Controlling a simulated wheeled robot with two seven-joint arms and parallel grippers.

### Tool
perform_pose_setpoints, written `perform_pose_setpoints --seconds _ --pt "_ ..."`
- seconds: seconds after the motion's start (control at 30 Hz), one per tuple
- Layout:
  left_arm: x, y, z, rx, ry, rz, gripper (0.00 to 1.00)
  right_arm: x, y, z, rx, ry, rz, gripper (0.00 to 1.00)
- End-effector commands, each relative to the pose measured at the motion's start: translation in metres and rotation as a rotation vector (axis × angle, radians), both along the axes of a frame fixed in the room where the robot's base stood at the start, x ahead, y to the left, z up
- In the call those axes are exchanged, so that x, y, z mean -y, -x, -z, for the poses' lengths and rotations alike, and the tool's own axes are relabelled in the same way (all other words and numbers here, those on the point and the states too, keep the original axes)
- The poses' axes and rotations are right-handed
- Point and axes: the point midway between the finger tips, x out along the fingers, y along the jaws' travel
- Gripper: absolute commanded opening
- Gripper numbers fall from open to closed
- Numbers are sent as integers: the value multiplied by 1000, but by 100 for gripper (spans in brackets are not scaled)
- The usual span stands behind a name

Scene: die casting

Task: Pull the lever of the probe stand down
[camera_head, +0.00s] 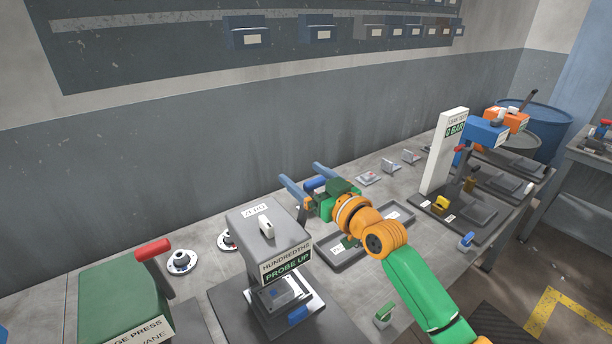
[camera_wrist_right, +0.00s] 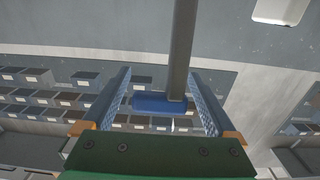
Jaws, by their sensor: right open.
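The probe stand (camera_head: 268,240) is a grey box with a sign reading HUNDREDTHS PROBE UP, standing at the lower middle of the head view. Its lever is a dark rod (camera_head: 302,212) at the right side of the box, pointing up, with a blue handle (camera_head: 316,183) at its end. My right gripper (camera_head: 300,173) is open, its two blue fingers on either side of the handle. In the right wrist view the blue handle (camera_wrist_right: 152,104) lies between the fingers and the grey rod rises from it. My left gripper is out of view.
A green press (camera_head: 122,298) with a red-handled lever stands left of the stand. A dark tray (camera_head: 345,262) lies behind my right arm. A tall white gauge stand (camera_head: 443,155) is further right. Small round flanged parts (camera_head: 181,262) sit on the bench.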

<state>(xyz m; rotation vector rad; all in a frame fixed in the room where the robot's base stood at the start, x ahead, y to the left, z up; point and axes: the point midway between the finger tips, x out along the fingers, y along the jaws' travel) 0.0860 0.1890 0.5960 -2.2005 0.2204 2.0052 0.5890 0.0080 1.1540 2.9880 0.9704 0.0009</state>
Motion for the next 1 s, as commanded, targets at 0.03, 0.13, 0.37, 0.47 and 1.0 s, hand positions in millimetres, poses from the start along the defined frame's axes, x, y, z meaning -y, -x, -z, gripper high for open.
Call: perform_pose_setpoints --seconds 0.03,0.13,0.37,0.47,1.0 --pt "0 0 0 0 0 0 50 0 0 0 0 0 0 92" --pt "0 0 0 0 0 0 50 0 0 0 0 0 0 79" --pt "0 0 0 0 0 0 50 0 0 0 0 0 0 17" --pt "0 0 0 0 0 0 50 0 0 0 -1 1 0 0" --pt "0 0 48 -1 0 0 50 8 11 14 96 -70 0 0"
